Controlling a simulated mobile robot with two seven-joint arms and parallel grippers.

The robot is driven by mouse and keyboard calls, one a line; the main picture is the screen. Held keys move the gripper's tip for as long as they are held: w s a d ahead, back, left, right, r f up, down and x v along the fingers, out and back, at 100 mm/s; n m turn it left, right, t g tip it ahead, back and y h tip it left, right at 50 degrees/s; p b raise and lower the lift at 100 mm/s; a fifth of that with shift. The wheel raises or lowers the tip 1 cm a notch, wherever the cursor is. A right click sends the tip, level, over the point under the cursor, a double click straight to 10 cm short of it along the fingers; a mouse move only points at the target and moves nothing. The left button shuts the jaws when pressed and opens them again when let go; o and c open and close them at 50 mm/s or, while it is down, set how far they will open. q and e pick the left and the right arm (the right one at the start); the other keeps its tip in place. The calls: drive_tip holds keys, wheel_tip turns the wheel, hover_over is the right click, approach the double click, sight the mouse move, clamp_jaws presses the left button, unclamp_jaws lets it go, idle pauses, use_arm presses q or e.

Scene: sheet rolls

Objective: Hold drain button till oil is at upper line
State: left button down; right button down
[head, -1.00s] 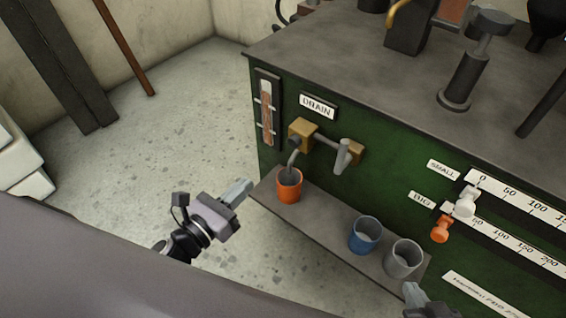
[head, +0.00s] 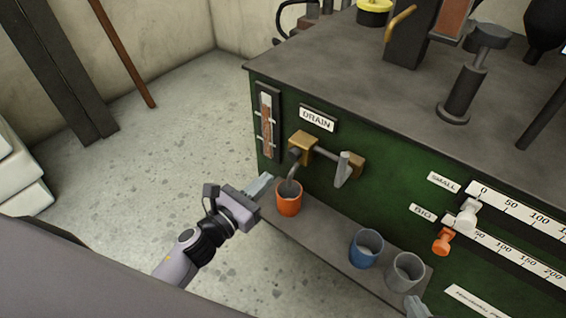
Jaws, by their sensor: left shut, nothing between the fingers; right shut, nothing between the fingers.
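The sight glass (head: 266,125) is at the left end of the green machine front, with two white marks. Brown fluid fills most of it, its top seemingly a little above the upper mark. A DRAIN label (head: 317,118) is to its right. Below the label is a brass drain valve (head: 302,147) with a grey lever (head: 342,170); I see no separate button. An orange cup (head: 289,198) stands under the spout. My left gripper (head: 264,186) is shut and empty, just left of the cup. My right gripper (head: 416,306) is shut and partly in view at the bottom edge.
A blue cup (head: 366,248) and a grey cup (head: 404,271) stand on the shelf (head: 325,235) further right. White and orange slider knobs (head: 442,242) stick out of the scales at right. The floor left of the machine is clear.

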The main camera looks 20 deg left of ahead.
sight(291, 157)
use_arm(q)
drive_tip(key=x, duration=0.6)
drive_tip(key=shift+w, duration=0.2)
drive_tip(key=shift+w+d, duration=0.3)
drive_tip(key=shift+w, duration=0.3)
use_arm(e)
drive_tip(key=shift+a, duration=0.1)
